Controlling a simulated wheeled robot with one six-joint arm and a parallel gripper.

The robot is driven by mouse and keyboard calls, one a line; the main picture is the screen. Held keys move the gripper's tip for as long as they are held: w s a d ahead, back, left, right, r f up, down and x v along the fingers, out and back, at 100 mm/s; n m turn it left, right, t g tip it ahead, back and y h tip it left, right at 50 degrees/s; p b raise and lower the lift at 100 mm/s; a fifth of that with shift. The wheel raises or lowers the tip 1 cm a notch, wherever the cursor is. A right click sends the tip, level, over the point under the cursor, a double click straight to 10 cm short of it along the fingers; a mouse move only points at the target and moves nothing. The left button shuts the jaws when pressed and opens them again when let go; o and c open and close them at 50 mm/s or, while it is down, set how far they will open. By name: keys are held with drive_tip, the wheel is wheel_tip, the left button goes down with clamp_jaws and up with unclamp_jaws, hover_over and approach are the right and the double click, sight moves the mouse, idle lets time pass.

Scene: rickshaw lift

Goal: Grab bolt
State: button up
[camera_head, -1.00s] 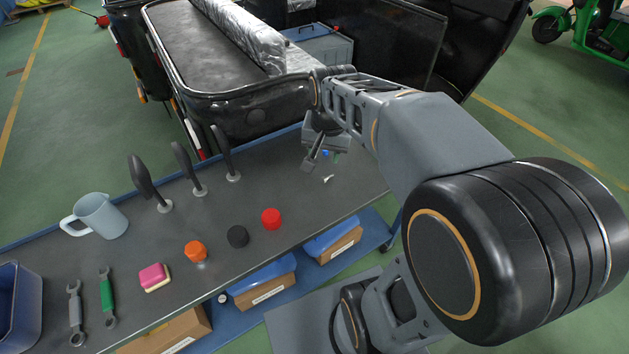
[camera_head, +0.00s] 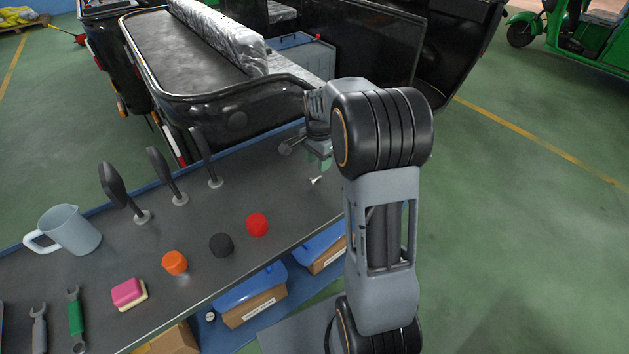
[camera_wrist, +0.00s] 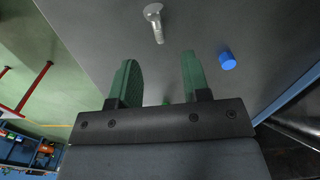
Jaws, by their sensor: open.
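The silver bolt (camera_head: 314,180) lies on the dark workbench (camera_head: 290,205) near its right end. It also shows in the wrist view (camera_wrist: 154,22), with its round head at the top and its shank pointing down toward my gripper. My gripper (camera_wrist: 158,72) is open, with two green fingers spread apart and nothing between them. The bolt is beyond the fingertips, roughly in line with the gap. In the head view my arm partly hides the gripper (camera_head: 318,160), which is just behind the bolt.
A small blue cap (camera_wrist: 227,60) lies right of the fingers. Red (camera_head: 257,224), black (camera_head: 221,245) and orange (camera_head: 175,263) caps, a sponge (camera_head: 129,294), a jug (camera_head: 66,230), wrenches and upright dark-handled tools (camera_head: 166,175) stand or lie to the left.

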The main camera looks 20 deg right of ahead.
sight(317, 176)
drive_tip(key=shift+a+f, duration=0.15)
drive_tip(key=shift+f, duration=2.7)
drive_tip(key=shift+c, duration=0.2)
clamp_jaws()
